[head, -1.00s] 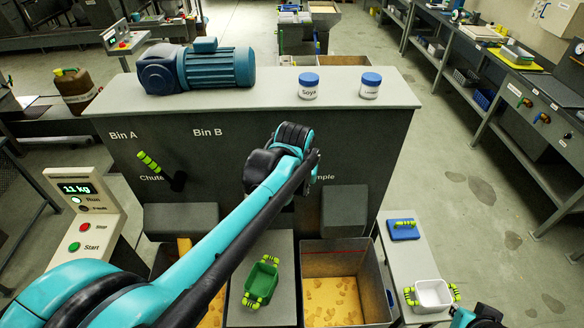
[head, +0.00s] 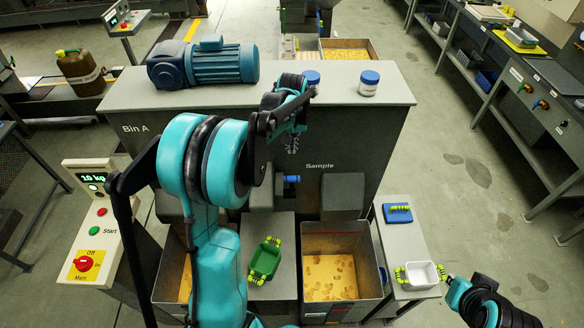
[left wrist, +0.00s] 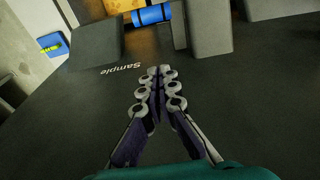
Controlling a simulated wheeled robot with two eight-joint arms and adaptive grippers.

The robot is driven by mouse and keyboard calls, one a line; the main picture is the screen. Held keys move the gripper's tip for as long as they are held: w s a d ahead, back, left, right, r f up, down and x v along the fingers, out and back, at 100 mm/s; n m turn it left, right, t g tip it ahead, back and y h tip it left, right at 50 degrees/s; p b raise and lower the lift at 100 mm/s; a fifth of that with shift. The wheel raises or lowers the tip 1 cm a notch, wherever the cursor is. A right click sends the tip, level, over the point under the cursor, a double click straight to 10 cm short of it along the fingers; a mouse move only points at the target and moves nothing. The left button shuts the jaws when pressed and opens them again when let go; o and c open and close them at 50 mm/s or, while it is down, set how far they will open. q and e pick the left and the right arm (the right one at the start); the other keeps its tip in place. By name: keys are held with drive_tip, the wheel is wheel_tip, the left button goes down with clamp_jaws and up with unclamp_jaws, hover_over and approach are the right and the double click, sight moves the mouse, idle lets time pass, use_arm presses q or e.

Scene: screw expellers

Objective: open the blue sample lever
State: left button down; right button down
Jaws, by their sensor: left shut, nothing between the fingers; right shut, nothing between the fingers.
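The blue sample lever (head: 291,179) sticks out sideways from the front of the dark machine, left of and below the "Sample" label. It also shows as a blue cylinder at the top of the left wrist view (left wrist: 152,14). My left gripper (head: 292,147) is shut and empty, in front of the panel above the lever and apart from it. My right gripper (head: 449,280) is shut at the lower right, beside the white tray (head: 422,275).
A bin of yellow material (head: 342,228) stands below the sample outlet. A green tray (head: 265,260) sits on the stand to its left. A control box (head: 97,180) is at left. A motor (head: 203,63) and white jars (head: 369,86) stand on top.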

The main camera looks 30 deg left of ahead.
sight(292, 186)
use_arm(q)
wheel_tip(292, 186, down, 10)
drive_tip(key=w, duration=0.1)
drive_tip(key=s, duration=0.1)
drive_tip(key=s+d+r, duration=0.1)
drive_tip(key=s, duration=0.1)
drive_tip(key=shift+s+d, duration=0.15)
drive_tip(key=shift+d, duration=0.05)
idle(0.4)
